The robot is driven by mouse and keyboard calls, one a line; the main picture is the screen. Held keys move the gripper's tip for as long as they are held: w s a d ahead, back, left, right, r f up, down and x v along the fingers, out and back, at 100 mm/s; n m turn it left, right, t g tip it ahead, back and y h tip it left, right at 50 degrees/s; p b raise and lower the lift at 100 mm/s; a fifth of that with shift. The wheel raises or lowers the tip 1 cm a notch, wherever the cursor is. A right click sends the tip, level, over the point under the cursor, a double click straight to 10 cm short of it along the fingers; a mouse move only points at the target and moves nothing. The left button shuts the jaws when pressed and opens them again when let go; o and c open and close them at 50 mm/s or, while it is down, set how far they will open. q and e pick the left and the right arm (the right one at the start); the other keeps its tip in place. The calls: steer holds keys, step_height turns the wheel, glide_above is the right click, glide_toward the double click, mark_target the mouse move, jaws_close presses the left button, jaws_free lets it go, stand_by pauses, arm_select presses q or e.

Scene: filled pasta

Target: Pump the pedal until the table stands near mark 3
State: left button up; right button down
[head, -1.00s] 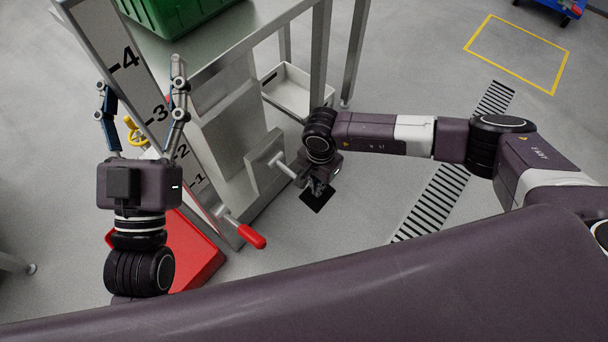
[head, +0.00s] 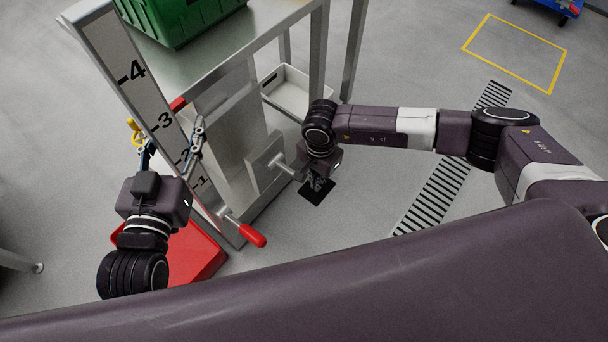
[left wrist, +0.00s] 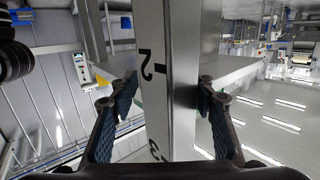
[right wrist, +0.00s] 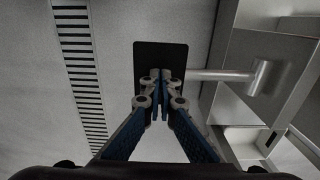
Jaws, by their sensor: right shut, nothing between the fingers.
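The steel lift table (head: 255,22) carries a green crate. Its white scale post (head: 140,75) shows marks 1 to 4. A red piece (head: 177,104) sits by the post just above mark 3. The pedal (head: 318,196) is a black plate on a steel bar; it also fills the middle of the right wrist view (right wrist: 160,50). My right gripper (right wrist: 160,76) is shut and empty, its tips over the pedal; I cannot tell whether they touch. My left gripper (left wrist: 168,84) is open, with its fingers on either side of the post near mark 2.
A red-handled lever (head: 252,236) sticks out low at the table's front. A red tray or base (head: 205,262) lies on the floor below my left gripper. A white bin (head: 290,92) stands behind the column.

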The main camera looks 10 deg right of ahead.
step_height(320, 180, up, 3)
steer(key=shift+d+f+p, duration=0.1)
steer(key=shift+p, duration=0.9)
arm_select(q)
steer(key=s+a+f+g+y, duration=0.1)
steer(key=s+a+f+g, duration=0.2)
steer(key=f, duration=0.7)
steer(key=s+g, duration=0.2)
steer(key=shift+s+f+g+y, duration=0.15)
steer(key=shift+g+y, duration=0.15)
steer(key=shift+y, duration=0.1)
